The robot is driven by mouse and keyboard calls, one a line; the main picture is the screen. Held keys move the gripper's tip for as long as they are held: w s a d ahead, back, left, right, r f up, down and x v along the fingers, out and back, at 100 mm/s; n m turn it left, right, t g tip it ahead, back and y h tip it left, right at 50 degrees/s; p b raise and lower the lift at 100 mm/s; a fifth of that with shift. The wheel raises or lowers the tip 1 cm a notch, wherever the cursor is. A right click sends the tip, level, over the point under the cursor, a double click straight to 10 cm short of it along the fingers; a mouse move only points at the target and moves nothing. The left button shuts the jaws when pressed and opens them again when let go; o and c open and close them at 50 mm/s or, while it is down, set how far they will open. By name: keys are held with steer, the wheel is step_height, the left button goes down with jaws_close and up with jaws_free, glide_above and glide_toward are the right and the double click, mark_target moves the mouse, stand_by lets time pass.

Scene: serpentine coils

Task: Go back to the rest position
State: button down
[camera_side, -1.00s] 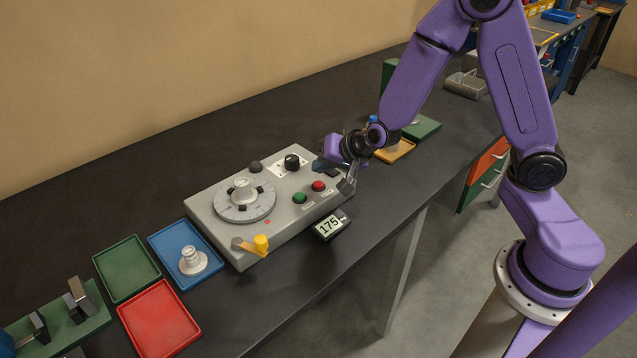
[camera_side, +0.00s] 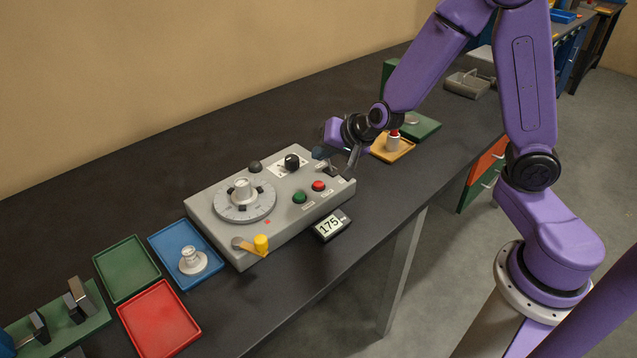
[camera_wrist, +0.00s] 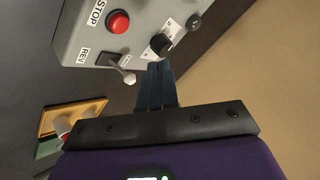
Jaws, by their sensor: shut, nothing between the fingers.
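My gripper (camera_side: 320,155) is shut and empty, just above the right back corner of the grey control box (camera_side: 225,232). In the wrist view its dark blue fingers (camera_wrist: 157,72) lie together, with tips beside the black selector knob (camera_wrist: 161,44) in the picture. A small toggle lever (camera_wrist: 128,77) by the REV label is left of the fingers. I cannot tell the exact gap to the box.
A display (camera_side: 331,225) reading 175 stands before the box. A blue tray (camera_side: 165,240) with a metal part, a green tray (camera_side: 126,268) and a red tray (camera_side: 158,322) lie left. An amber tray (camera_side: 384,156) with a red-topped part is close right of my gripper.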

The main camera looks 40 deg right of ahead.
steer(key=s+a+r+n+g+y, duration=0.1)
steer(key=s+a+n+g+y, duration=0.25)
steer(key=s, duration=0.55)
steer(key=s+a+r+n+g, duration=0.25)
steer(key=s+a+n, duration=0.25)
steer(key=s+n, duration=0.25)
steer(key=s+d+r+n+g+h, duration=0.1)
steer(key=s+d+n+h, duration=0.1)
steer(key=s+d+n, duration=0.2)
steer(key=s+d+r+n+g+h, duration=0.1)
steer(key=s+d+n, duration=0.3)
steer(key=s, duration=0.6)
steer(key=shift+s+d+n+g+h, duration=0.35)
steer(key=shift+n+g+h, duration=0.2)
steer(key=shift+n, duration=0.15)
